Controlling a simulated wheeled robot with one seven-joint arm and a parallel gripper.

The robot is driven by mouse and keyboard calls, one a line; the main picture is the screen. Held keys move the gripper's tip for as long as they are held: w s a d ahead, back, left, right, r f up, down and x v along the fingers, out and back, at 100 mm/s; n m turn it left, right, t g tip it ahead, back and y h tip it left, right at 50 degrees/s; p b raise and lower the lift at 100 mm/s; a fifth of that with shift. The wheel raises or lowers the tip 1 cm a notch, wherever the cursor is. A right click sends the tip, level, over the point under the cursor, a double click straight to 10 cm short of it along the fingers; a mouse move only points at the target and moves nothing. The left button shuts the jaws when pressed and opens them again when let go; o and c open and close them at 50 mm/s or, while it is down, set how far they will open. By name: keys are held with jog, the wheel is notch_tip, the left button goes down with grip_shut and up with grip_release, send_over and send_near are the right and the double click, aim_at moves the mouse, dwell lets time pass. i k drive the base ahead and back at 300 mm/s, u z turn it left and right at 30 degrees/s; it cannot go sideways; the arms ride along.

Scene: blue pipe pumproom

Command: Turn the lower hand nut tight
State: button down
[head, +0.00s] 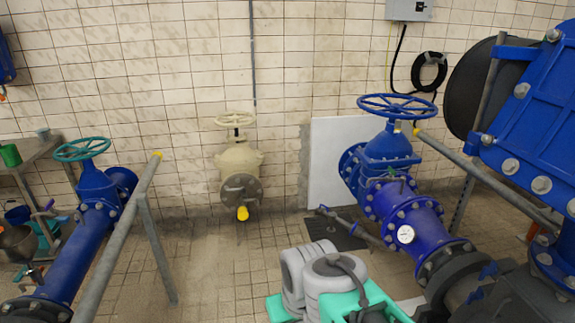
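I cannot make out a lower hand nut for certain at this distance. A beige valve (238,160) with a beige handwheel (234,120) stands against the tiled wall, with a yellow part (242,213) at its lower front. A blue valve (388,152) with a blue handwheel (397,106) stands at the right on a blue pipe (410,215) that bears a round white gauge (405,234). Another blue valve (95,185) with a teal handwheel (82,149) is at the left. My folded arm shows at the bottom centre. My gripper cannot be seen.
Grey rails (120,235) and (490,180) run beside the pipes at left and right. A shelf (30,155) with pots stands far left. A large bolted blue housing (525,130) fills the right. The tiled floor (205,270) between is clear.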

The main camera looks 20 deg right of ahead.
aim_at(478, 296)
jog(key=z, duration=1.55)
jog(key=k, duration=0.6)
jog(key=u, duration=1.2)
jog(key=i, duration=1.7)
jog(key=z, duration=1.05)
jog(key=i, duration=0.4)
jog(key=z, duration=0.25)
